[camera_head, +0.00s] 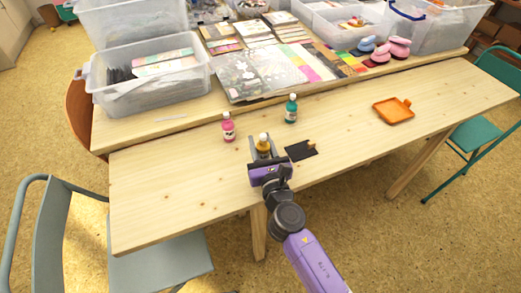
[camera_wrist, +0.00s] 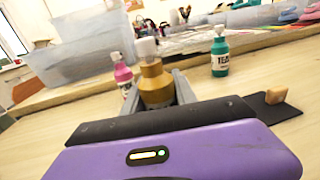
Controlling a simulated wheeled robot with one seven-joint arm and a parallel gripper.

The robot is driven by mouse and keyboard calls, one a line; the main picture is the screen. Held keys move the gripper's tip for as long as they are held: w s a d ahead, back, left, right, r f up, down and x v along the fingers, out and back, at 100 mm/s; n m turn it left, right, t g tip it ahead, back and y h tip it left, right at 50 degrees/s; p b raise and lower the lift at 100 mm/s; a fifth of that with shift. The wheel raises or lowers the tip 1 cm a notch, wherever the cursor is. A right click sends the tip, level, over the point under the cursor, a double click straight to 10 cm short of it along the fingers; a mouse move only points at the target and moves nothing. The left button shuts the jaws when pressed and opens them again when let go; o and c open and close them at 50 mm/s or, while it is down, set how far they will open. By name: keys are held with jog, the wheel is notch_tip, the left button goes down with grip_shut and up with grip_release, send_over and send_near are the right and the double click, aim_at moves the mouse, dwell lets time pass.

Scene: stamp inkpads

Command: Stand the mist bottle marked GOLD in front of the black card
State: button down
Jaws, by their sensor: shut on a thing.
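My gripper (camera_head: 262,152) is shut on a gold-brown mist bottle (camera_head: 264,145) with a white cap. In the wrist view the gold bottle (camera_wrist: 154,84) stands roughly upright between my fingers; no label can be read on it. The black card (camera_head: 301,150) lies on the table just to the right of my gripper, with a small wooden block (camera_head: 310,143) on its right part. In the wrist view the black card (camera_wrist: 262,107) is partly hidden by my gripper's body. Whether the bottle's base touches the table is hidden.
A pink bottle (camera_head: 228,127) stands to the left and a teal bottle (camera_head: 291,108) stands behind the card. An orange tray (camera_head: 393,111) lies to the right. Clear bins, stamps and inkpads fill the back table. The front table's left part is free.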

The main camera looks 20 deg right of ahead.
jog(key=shift+f, duration=0.7)
jog(key=shift+f+b, duration=0.2)
jog(key=shift+b, duration=0.15)
jog(key=c, duration=1)
grip_release()
jog(key=shift+r, duration=0.2)
jog(key=s, duration=0.4)
jog(key=s+a, duration=0.1)
jog(key=s, duration=0.3)
jog(key=s+a, duration=0.1)
jog(key=s, duration=0.3)
